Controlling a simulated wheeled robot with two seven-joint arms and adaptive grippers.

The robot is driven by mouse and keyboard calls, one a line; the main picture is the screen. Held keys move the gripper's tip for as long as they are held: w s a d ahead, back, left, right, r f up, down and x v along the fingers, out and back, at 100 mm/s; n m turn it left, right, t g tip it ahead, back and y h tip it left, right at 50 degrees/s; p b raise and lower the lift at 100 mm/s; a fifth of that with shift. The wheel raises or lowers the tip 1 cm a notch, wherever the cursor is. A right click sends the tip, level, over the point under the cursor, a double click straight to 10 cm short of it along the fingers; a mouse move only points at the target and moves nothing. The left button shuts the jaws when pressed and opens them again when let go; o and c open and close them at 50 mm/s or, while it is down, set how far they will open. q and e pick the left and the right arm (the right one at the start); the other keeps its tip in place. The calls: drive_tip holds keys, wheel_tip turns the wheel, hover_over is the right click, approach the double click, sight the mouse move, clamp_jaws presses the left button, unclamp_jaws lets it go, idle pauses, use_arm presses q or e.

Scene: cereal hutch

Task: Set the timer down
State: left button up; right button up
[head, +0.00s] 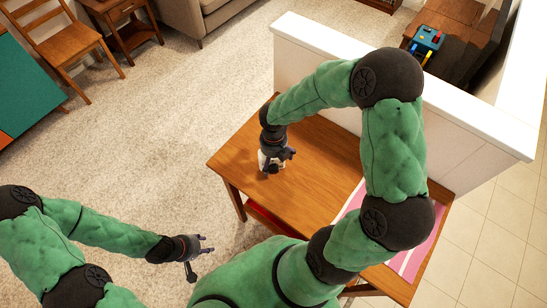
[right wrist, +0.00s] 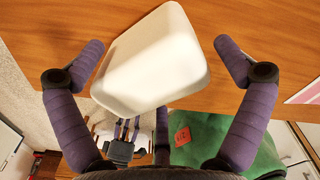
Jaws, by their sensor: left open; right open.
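The timer appears as a white, rounded block in the right wrist view (right wrist: 155,62), with its plain side towards the camera. In the head view the white timer (head: 264,161) is at the left part of the wooden table (head: 310,150), partly hidden by my right gripper (head: 277,159). It appears to rest on the tabletop. My right gripper is open, its two purple fingers on either side of the timer with a visible gap at each side. My left gripper (head: 197,254) is open and empty, off the table to the lower left.
A pink striped mat (head: 408,262) lies on the right part of the table. A white half wall (head: 400,90) stands along the table's back. The tabletop between timer and mat looks clear. A chair (head: 45,40) and a colourful toy (head: 427,42) are farther off.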

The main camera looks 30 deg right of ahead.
wheel_tip(320, 180, up, 12)
drive_tip(key=p, duration=0.4)
drive_tip(key=shift+r+p, duration=0.15)
drive_tip(key=shift+p, duration=0.2)
idle(0.4)
